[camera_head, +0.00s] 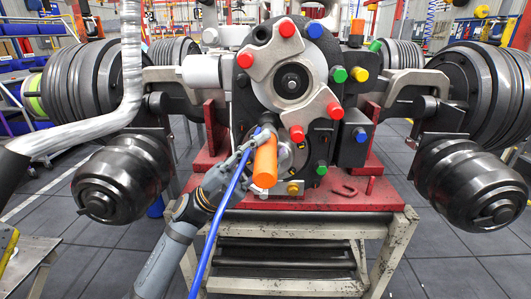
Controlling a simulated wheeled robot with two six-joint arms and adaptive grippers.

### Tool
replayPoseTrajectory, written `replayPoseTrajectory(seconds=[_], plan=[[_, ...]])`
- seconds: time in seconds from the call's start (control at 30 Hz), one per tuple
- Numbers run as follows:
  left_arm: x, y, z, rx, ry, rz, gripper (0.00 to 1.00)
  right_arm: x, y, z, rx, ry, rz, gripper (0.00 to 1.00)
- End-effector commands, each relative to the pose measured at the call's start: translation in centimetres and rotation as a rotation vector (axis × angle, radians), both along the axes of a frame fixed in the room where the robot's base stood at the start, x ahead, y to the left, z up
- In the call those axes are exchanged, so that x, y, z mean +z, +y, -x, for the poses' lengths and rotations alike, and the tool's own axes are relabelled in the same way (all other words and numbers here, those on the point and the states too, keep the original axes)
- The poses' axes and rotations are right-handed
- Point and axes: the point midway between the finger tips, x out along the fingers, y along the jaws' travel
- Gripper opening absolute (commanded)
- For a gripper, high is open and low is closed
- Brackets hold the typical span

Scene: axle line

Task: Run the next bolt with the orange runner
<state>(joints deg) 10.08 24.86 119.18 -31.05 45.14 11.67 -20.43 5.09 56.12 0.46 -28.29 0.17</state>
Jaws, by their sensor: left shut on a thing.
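The orange runner (265,166) is a short orange cylinder in front of the lower left of the axle hub (290,80). My left gripper (257,146) is shut on the runner, with the arm reaching up from the lower left. A blue hose (222,225) runs down beside the gripper. Bolts with coloured caps sit around the hub, including red (287,28), blue (315,29), green (338,74) and yellow (359,74) ones. Whether the runner's far end touches a bolt is hidden. My right gripper is not in view.
The hub assembly rests on a red plate (335,195) on a worn metal stand (385,245). Large dark ribbed drums (468,185) flank it on both sides. A silver wrapped tube (131,75) stands at the left. Grey floor is open at the lower right.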

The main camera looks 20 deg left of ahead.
Motion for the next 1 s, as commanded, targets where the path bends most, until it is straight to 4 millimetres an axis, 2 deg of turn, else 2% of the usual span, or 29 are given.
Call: replayPoseTrajectory(seconds=[1.0], plan=[[0.1,0.6,-2.1,-0.001,-0.003,0.001,0.0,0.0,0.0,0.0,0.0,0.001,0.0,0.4]])
